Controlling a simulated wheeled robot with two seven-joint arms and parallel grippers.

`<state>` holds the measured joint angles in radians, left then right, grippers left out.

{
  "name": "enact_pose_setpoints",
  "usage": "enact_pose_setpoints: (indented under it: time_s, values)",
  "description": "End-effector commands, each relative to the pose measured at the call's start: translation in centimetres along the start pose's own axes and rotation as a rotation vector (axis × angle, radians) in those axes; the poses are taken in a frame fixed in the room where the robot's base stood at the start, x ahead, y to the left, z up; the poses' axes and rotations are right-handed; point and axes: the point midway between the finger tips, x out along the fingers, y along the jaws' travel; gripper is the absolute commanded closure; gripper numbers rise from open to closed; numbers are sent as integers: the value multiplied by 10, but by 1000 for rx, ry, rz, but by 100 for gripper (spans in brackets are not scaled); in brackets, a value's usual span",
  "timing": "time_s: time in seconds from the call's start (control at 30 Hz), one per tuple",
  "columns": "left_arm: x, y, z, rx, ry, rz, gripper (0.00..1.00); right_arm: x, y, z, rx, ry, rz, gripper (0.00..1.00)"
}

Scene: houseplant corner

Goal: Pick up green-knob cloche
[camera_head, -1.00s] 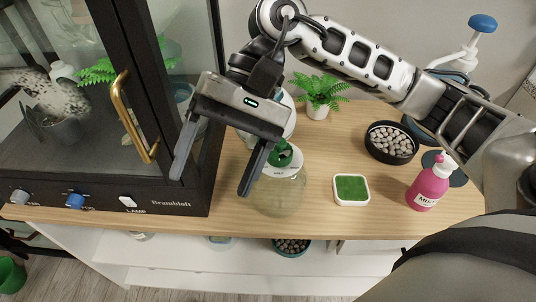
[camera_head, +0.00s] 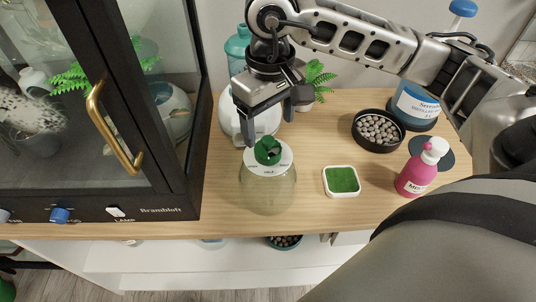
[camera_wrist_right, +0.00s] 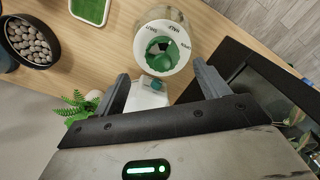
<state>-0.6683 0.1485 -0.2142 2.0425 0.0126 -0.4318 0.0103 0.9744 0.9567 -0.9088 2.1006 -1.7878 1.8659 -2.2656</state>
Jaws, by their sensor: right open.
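The green-knob cloche (camera_head: 267,190) is a clear rounded glass cover with a white disc and a green knob (camera_head: 268,150) on top. It stands upright on the wooden counter, right of the black cabinet. In the right wrist view the cloche (camera_wrist_right: 175,15) is at top centre, its knob beyond the fingertips. My right gripper (camera_head: 269,127) is open and empty, just behind and above the knob, with its fingers apart. In the right wrist view its two fingers (camera_wrist_right: 163,82) frame a white object with a teal top, behind the cloche. My left gripper is not in view.
The black glass-door cabinet (camera_head: 160,200) with a brass handle stands close on the left. A green pad in a white tray (camera_head: 341,194), a pink bottle (camera_head: 420,172) and a black bowl of pebbles (camera_head: 377,146) stand to the right. A fern (camera_head: 318,82) stands behind.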

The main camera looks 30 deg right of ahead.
Motion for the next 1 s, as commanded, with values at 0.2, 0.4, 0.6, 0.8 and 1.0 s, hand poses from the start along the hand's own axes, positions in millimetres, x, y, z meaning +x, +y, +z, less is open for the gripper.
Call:
enact_pose_setpoints:
  time_s: [0.2,0.4,0.6,0.8,1.0]
  values:
    - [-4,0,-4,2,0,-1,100,19,-2,0,0,-6,-1,26]
    - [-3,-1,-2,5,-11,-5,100,48,-3,-1,1,-4,-2,26]
    - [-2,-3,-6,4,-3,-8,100,55,-3,-2,1,0,-1,26]
    - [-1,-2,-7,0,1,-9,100,55,-3,-2,1,0,-1,48]
    - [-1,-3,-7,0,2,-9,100,55,-3,-2,1,0,-1,100]
